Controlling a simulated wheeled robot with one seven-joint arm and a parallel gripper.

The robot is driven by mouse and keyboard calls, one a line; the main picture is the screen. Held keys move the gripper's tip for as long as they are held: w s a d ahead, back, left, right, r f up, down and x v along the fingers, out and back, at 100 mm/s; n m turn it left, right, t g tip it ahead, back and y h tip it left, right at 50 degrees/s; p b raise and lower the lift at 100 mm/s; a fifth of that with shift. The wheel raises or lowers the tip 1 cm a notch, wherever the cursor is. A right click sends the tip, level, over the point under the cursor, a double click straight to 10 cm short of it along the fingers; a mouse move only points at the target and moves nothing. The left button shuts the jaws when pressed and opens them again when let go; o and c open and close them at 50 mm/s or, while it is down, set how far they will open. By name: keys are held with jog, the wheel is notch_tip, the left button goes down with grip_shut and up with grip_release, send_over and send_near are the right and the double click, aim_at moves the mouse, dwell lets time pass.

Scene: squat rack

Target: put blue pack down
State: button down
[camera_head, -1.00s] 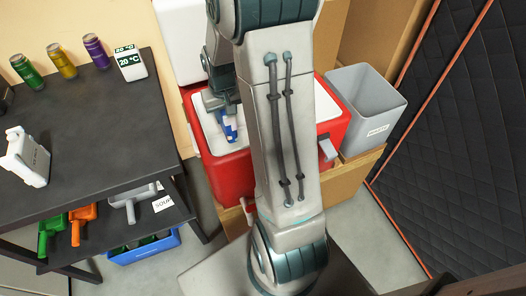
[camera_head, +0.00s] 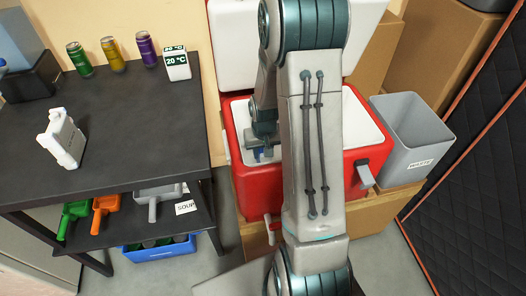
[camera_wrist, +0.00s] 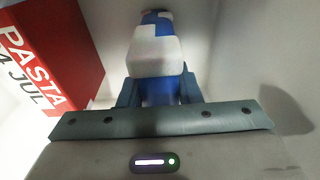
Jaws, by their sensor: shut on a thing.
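The blue pack, blue and white, is held in my gripper inside the red cooler (camera_head: 270,190). In the wrist view the pack (camera_wrist: 157,50) stands out from between the two fingers of my gripper (camera_wrist: 158,92), which are shut on it. In the head view my gripper (camera_head: 260,148) is down inside the left part of the cooler's white interior, and only a little of the pack shows. I cannot tell whether the pack touches the cooler floor. The cooler lid (camera_head: 235,50) is open. My arm hides the middle of the cooler.
A red and white box marked PASTA (camera_wrist: 58,50) lies close on the left in the wrist view. A grey waste bin (camera_head: 408,145) stands right of the cooler. A dark table (camera_head: 110,120) with cans and a white jug (camera_head: 62,138) is on the left.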

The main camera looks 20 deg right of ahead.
jog(key=shift+f, duration=0.2)
jog(key=c, duration=1)
grip_release()
jog(key=shift+c, duration=0.2)
jog(key=shift+r, duration=0.15)
jog(key=r+p, duration=0.1)
jog(key=r, duration=0.2)
jog(key=s+r+p, duration=0.1)
jog(key=r, duration=0.3)
jog(key=r+p, duration=0.1)
jog(key=r, duration=0.3)
jog(key=shift+s+a+r, duration=0.1)
jog(key=shift+s+r, duration=0.05)
jog(key=shift+r, duration=0.05)
jog(key=s+a+r+n, duration=0.1)
jog(key=s+a+r, duration=0.3)
jog(key=s, duration=0.4)
jog(key=s+a+r+n, duration=0.1)
jog(key=s+a+r, duration=0.4)
jog(key=s+r, duration=0.2)
jog(key=shift+s+r, duration=0.2)
jog(key=shift+s, duration=0.5)
